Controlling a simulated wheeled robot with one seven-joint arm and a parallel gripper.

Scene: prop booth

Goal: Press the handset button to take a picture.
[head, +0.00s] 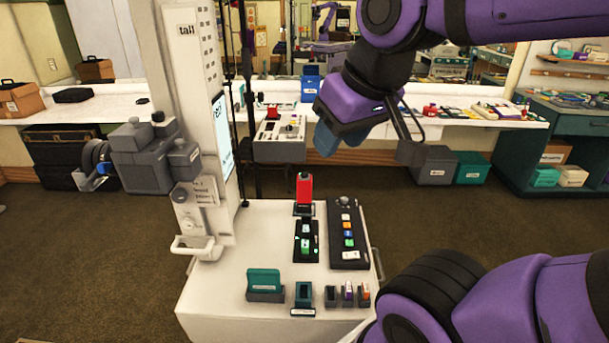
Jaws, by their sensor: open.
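The cart also bears a black strip of coloured buttons (347,235), a black tray with green pieces (306,241), a teal card holder (264,284) and several small holders at the front. A grey control box (279,150) is behind. Open carpet (90,250) is at left.

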